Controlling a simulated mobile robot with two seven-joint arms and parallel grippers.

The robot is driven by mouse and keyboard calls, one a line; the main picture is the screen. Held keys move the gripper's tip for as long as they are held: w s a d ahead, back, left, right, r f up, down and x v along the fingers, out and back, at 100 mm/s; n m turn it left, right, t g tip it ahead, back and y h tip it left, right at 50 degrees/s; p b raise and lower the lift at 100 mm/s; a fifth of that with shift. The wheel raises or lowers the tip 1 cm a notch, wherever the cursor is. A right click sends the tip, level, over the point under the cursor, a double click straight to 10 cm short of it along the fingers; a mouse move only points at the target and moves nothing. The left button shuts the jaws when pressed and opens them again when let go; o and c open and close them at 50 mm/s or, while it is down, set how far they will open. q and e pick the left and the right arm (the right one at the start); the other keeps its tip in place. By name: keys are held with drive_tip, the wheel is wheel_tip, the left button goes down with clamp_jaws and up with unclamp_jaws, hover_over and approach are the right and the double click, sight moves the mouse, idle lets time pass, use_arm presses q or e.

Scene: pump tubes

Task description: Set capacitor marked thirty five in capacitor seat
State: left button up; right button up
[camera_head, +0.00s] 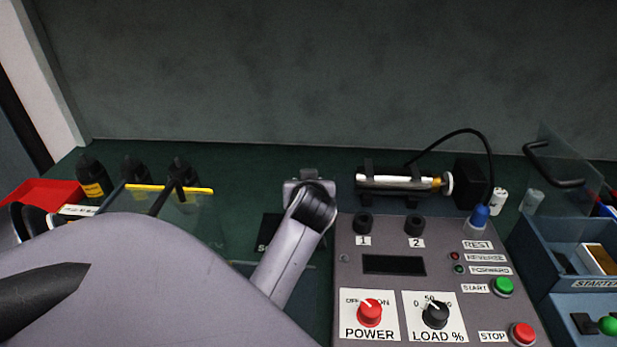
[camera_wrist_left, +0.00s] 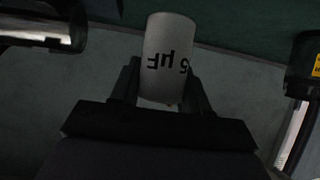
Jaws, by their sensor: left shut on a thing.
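In the left wrist view, my left gripper (camera_wrist_left: 165,88) is shut on a pale grey cylindrical capacitor (camera_wrist_left: 168,42). Its printing is upside down; "5 µF" shows and the rest of the number is turned out of sight. In the head view my left arm reaches in from the left, with its wrist (camera_head: 310,203) left of the control panel; the fingers and held capacitor are hidden there. A dark plate (camera_head: 268,231) with a mostly covered label starting with "S" lies beside the wrist. I cannot tell whether it is the capacitor seat. My right gripper is not in view.
The control panel (camera_head: 350,235) fills the front right. Behind it are a clamped tube unit (camera_head: 400,181) and a black cable (camera_head: 478,140). A small white cylinder (camera_head: 498,201) stands near the blue crate (camera_head: 540,262). Black bottles (camera_head: 93,178) and a red tray (camera_head: 40,192) are at left.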

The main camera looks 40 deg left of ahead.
use_arm(q)
drive_tip(key=shift+f, duration=3.45)
drive_tip(key=shift+f+b, duration=0.15)
drive_tip(key=shift+b, duration=0.2)
drive_tip(key=o, duration=1.1)
